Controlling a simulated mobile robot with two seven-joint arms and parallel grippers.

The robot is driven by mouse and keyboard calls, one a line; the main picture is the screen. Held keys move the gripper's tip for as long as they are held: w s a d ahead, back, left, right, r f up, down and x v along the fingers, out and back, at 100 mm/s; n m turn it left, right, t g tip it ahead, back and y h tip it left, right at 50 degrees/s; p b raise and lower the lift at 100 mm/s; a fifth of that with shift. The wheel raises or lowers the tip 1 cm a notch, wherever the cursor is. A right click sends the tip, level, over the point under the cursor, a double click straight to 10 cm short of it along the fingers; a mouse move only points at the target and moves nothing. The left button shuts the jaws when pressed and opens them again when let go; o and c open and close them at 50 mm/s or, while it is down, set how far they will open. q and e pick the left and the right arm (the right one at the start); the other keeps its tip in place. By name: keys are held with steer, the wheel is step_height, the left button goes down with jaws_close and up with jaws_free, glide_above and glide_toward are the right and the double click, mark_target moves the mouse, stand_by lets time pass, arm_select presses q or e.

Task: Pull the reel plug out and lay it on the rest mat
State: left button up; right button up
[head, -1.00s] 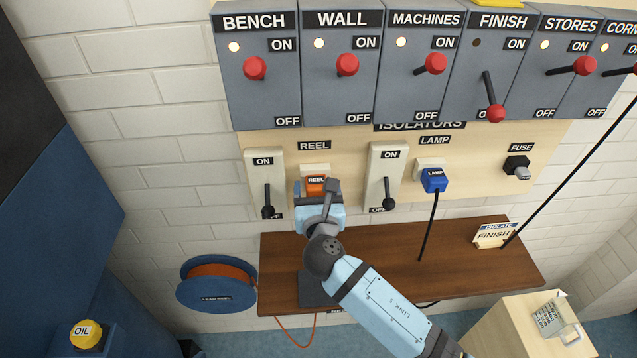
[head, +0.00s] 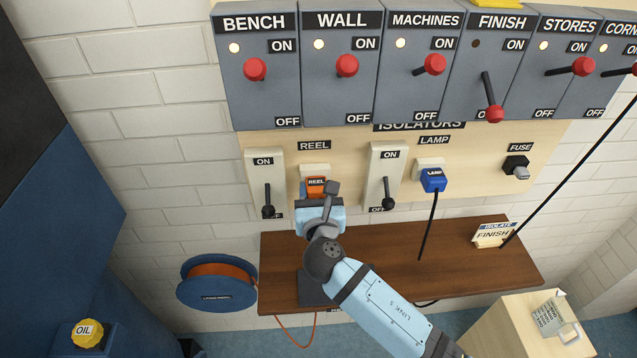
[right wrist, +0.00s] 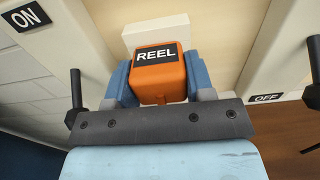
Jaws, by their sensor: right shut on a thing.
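The orange reel plug (head: 316,183), labelled REEL, is at the pale reel socket (head: 315,168) on the wall board. My right gripper (head: 317,192) is shut on it, one blue-grey finger on each side, as the right wrist view shows with the plug (right wrist: 158,80) between the fingers (right wrist: 160,90). The socket (right wrist: 155,30) shows just behind the plug; I cannot tell whether the pins are still in it. The rest mat, a dark grey pad (head: 312,288), lies on the brown shelf below, partly hidden by my arm. My left gripper is not in view.
Isolator levers stand on both sides, the left (head: 268,200) and right (head: 387,190) both down at OFF. The blue lamp plug (head: 433,180) hangs its cord to the right. The blue cable reel (head: 217,290) is left of the shelf (head: 380,262). The shelf's middle is clear.

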steer(key=shift+s+p, duration=0.3)
steer(key=shift+s, duration=0.15)
steer(key=shift+s+p, duration=0.4)
steer(key=shift+s, duration=0.8)
steer(key=shift+w, duration=0.1)
